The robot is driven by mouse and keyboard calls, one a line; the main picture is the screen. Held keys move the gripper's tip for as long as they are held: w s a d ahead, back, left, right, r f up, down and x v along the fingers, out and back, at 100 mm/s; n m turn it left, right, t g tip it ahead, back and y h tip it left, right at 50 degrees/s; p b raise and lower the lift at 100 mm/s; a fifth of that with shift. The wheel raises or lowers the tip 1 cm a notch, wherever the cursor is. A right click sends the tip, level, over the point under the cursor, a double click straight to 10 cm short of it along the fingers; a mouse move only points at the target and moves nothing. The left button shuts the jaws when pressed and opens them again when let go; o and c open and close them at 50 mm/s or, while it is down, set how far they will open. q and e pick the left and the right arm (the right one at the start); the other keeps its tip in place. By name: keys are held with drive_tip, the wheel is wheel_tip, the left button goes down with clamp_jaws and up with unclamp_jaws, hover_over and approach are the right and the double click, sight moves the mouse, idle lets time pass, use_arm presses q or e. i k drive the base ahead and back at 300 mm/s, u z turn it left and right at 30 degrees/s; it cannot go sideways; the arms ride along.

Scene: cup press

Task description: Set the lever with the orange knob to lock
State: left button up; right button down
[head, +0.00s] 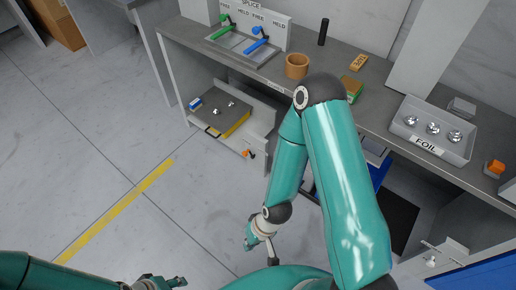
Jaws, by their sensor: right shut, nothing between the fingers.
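A small orange knob (247,153) shows at the front of the lower shelf unit, below the pulled-out drawer or tray, with a dark tip beside it. Its lever is too small to tell its setting, and I can read no lock label there. My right gripper (248,241) hangs low over the floor, in front of and below the orange knob, well apart from it. It is shut and empty. My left gripper (162,283) is at the bottom edge, far from the knob and partly cut off; its fingers are unclear.
Floor at left is clear.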

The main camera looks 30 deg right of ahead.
sight(244, 154)
drive_tip(key=u, duration=0.05)
drive_tip(key=i, duration=1)
drive_tip(key=z, duration=0.1)
